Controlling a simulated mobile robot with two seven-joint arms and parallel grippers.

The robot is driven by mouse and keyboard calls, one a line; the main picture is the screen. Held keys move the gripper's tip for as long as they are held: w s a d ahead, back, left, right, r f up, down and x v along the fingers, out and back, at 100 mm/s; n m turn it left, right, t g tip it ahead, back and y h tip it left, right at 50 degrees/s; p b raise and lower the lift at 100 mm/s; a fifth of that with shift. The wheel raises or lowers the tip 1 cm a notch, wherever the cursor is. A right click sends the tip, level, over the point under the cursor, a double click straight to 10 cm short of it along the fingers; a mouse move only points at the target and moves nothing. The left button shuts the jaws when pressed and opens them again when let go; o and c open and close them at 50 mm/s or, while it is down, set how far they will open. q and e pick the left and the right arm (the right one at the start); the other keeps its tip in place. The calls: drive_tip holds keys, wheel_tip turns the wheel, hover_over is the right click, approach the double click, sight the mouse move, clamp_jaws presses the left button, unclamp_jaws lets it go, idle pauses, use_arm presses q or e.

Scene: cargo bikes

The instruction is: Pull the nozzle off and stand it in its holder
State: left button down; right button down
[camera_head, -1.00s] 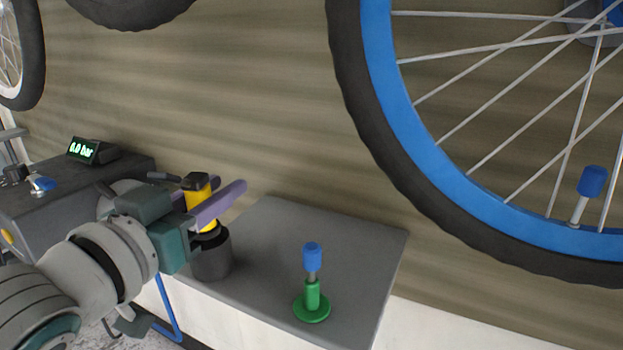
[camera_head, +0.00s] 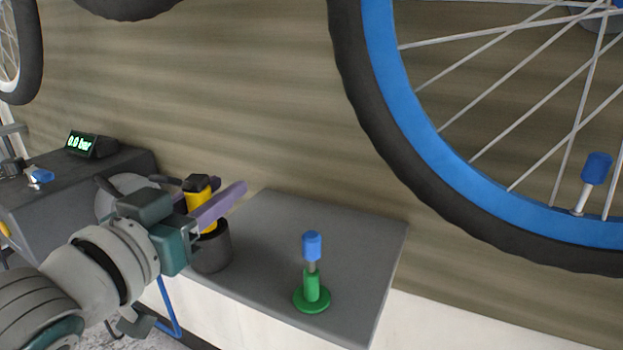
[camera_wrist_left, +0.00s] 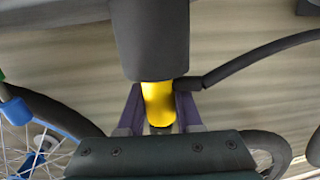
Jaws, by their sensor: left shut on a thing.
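The nozzle (camera_head: 201,196) is yellow with a black top. My left gripper (camera_head: 222,203) is shut on it, its purple fingers around the yellow body. The holder (camera_head: 212,249), a dark round cup, stands on the grey shelf directly below. The nozzle looks upright, its lower end in the mouth of the cup; how deep it sits is hidden. In the left wrist view the nozzle (camera_wrist_left: 158,100) shows between the fingers, against the dark holder (camera_wrist_left: 150,40). My right gripper is not in view.
A green stand with a blue cap (camera_head: 312,275) is on the shelf (camera_head: 260,235) to the right. A blue-rimmed wheel (camera_head: 400,125) with a blue-capped valve (camera_head: 597,168) hangs at right. A display (camera_head: 82,144) reading 0.0 bar sits on the dark box at left. A black hose (camera_wrist_left: 255,58) runs beside the nozzle.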

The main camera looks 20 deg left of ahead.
sight(192, 208)
use_arm(q)
drive_tip(key=c, duration=0.5)
unclamp_jaws()
drive_tip(key=shift+o, duration=0.5)
drive_tip(key=shift+s, duration=0.1)
drive_tip(key=shift+s+r+p, duration=0.1)
drive_tip(key=shift+s+p, duration=0.4)
drive_tip(key=shift+s, duration=0.1)
drive_tip(key=shift+s+d+r+p, duration=0.15)
drive_tip(key=shift+s+p, duration=0.55)
drive_tip(key=shift+s, duration=0.95)
drive_tip(key=shift+s+r+p, duration=0.1)
drive_tip(key=shift+s+p, duration=0.9)
drive_tip(key=shift+s, duration=1.65)
